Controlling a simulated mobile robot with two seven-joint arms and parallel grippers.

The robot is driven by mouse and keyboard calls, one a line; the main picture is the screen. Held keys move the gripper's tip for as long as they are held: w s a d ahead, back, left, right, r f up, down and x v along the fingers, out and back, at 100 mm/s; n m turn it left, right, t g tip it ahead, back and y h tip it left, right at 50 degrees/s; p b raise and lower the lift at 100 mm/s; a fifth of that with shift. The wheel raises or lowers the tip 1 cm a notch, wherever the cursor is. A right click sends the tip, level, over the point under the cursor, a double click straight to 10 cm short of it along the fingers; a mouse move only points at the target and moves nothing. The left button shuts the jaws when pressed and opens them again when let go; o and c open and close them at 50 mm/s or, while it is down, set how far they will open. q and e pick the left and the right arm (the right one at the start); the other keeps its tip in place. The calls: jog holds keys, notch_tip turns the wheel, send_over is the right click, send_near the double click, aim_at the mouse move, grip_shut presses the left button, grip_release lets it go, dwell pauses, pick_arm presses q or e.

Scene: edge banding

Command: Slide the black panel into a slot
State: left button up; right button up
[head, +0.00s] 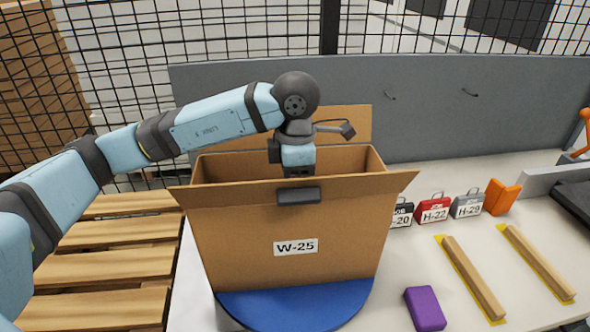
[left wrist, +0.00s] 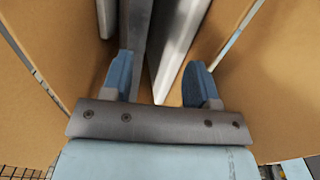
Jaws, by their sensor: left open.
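A cardboard box (head: 235,245) marked W-25 stands open on a blue round base. My left arm reaches over it from the left, and in the head view the fingers of my left gripper are hidden. In the left wrist view my left gripper (left wrist: 161,80) is open, its two blue fingers spread inside the box. Upright grey panels stand there: a darker one (left wrist: 136,35) by the left finger and a lighter one (left wrist: 177,40) between the fingers. They run beyond the fingertips; I see no grip on either. I cannot tell which is the black panel, and no slot is clear.
Right of the box are several small labelled cases, including a red one (head: 433,209), and an orange item (head: 503,198). Two wooden bars (head: 472,277) lie on yellow marks. A purple block (head: 425,309) lies in front. A grey partition (head: 430,110) stands behind.

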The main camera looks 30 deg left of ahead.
pick_arm(q)
notch_tip(320, 180, up, 14)
jog(key=shift+w+a, duration=0.15)
jog(key=shift+w, duration=0.1)
pick_arm(e)
jog(key=shift+a+f, duration=0.2)
jog(key=shift+a, duration=0.05)
